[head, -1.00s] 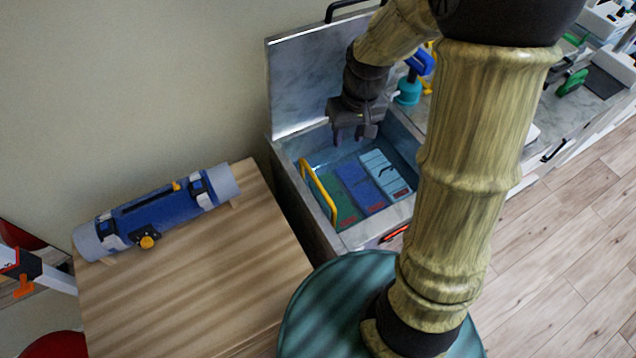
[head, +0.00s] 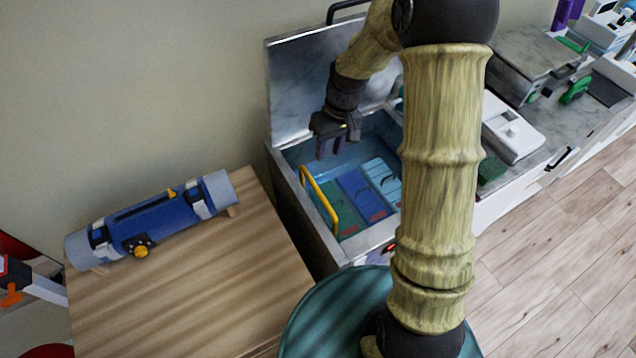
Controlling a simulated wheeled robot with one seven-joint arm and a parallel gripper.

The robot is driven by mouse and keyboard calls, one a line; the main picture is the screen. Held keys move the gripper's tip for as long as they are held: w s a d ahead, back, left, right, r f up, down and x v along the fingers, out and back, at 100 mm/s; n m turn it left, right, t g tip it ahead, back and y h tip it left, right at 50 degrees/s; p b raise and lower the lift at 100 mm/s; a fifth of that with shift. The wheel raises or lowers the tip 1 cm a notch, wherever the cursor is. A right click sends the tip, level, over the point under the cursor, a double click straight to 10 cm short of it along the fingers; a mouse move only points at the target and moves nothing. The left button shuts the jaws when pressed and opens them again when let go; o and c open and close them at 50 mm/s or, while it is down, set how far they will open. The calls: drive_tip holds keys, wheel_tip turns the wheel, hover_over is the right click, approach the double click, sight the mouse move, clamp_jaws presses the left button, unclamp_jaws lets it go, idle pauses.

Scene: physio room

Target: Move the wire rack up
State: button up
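An open metal tank (head: 297,215) holds green, blue and light blue packs (head: 362,193) side by side. A yellow handle (head: 320,197) stands up along the left side of the packs, inside the tank. The wire rack it seems to belong to cannot be made out beneath the packs. My gripper (head: 330,150) points down over the back left part of the tank, behind and above the yellow handle. Its two fingers are apart with nothing visible between them, and it does not appear to touch the handle. My arm hides the tank's right side.
The tank's raised lid (head: 300,90) stands behind my gripper. A wooden table (head: 190,290) at left bears a blue and grey roll (head: 155,215). A counter (head: 535,150) at right holds a white device (head: 512,130) and other items. Open floor lies at lower right.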

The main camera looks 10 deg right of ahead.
sight(317, 188)
drive_tip(key=a+f, duration=0.1)
drive_tip(key=f, duration=0.3)
drive_tip(key=f+p, duration=0.1)
drive_tip(key=f, duration=0.4)
drive_tip(key=s+a+f, duration=0.1)
drive_tip(key=f, duration=0.3)
drive_tip(key=shift+a+f+p, duration=0.3)
drive_tip(key=shift+f+p, duration=0.05)
drive_tip(key=shift+f, duration=0.05)
clamp_jaws()
drive_tip(key=shift+a, duration=0.1)
